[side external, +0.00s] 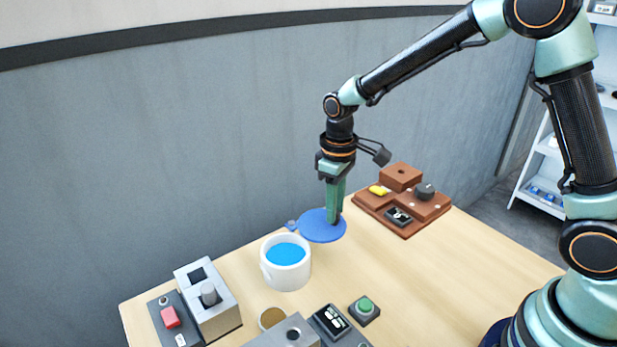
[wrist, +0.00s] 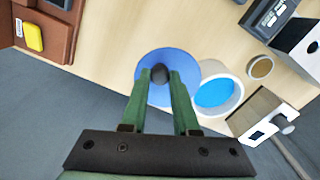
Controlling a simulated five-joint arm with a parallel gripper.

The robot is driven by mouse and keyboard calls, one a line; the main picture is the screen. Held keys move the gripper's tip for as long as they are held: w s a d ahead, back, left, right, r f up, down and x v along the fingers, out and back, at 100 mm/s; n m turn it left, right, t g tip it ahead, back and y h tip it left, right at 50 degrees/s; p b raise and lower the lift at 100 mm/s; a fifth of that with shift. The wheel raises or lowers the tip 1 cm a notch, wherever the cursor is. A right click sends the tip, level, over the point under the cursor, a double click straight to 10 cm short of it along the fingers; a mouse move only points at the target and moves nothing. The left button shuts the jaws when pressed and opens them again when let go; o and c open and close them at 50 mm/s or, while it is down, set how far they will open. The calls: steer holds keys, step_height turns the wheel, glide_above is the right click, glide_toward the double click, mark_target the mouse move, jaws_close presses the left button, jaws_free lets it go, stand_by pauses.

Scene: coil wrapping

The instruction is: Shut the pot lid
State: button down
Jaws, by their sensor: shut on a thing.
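The pot (side external: 267,277) is white and upright on the table, with bright blue contents showing through its open top. It also shows in the wrist view (wrist: 233,103). The round blue lid (side external: 314,232) is off the pot's mouth, behind and to the right of it in the side view. A small blue piece juts from the lid's left edge near the pot's back rim. In the wrist view the lid (wrist: 150,63) has a dark knob (wrist: 160,73) between my fingertips. My gripper (side external: 334,219) points down and is shut on this knob.
A brown block with fittings (side external: 407,212) stands at the back right. A grey switch box (side external: 215,315), a red-button panel (side external: 171,317), a brown disc (side external: 271,318) and a green button (side external: 364,308) surround the pot's left and front. The table's right part is clear.

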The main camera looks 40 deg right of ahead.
mark_target(331, 237)
steer(key=shift+s+a+r, duration=0.1)
stand_by(0.3)
steer(key=s+a+m, duration=0.1)
steer(key=m, duration=0.2)
steer(key=shift+s+a+m, duration=0.3)
steer(key=shift+s+a, duration=0.05)
steer(key=shift+a, duration=0.05)
steer(key=shift+s+a+m, duration=0.4)
steer(key=shift+a+m, duration=0.2)
steer(key=shift+m, duration=0.3)
steer(key=w+a+m, duration=0.1)
steer(key=a+m, duration=0.9)
steer(key=m, duration=0.4)
steer(key=shift+w+a+m, duration=0.25)
steer(key=shift+w+m, duration=0.05)
steer(key=shift+w, duration=0.1)
steer(key=c, duration=0.7)
jaws_free()
